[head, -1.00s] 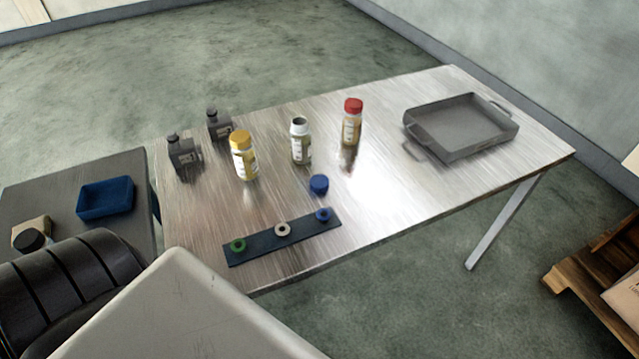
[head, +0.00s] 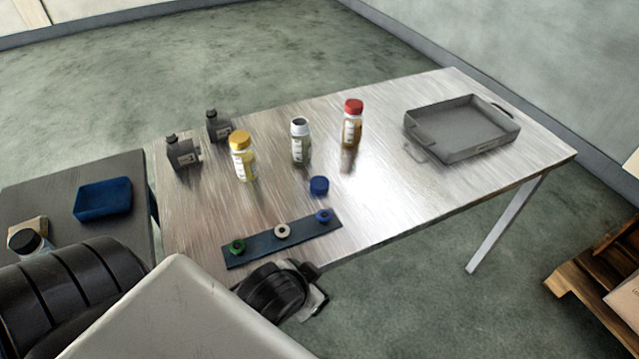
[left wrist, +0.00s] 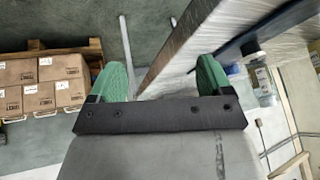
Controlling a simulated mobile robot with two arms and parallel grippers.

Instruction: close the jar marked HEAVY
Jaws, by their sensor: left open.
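No label in the head view is sharp enough to read, so I cannot tell which jar is marked HEAVY. An open jar (head: 301,149) with a pale rim stands upright mid-table, without a lid. A blue lid (head: 319,185) lies on the table in front of it, apart from it. A yellow-capped jar (head: 243,163) stands to the left and a red-capped jar (head: 352,130) to the right. My left gripper (left wrist: 160,75) shows green fingers spread apart with nothing between them, by a table edge. My right gripper is not in view.
A dark strip (head: 260,249) with green, pale and blue rings lies at the table's front. Two dark canisters (head: 182,152) stand at the back left. A grey tray (head: 470,145) is at the right. A blue bin (head: 104,199) sits on the side table.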

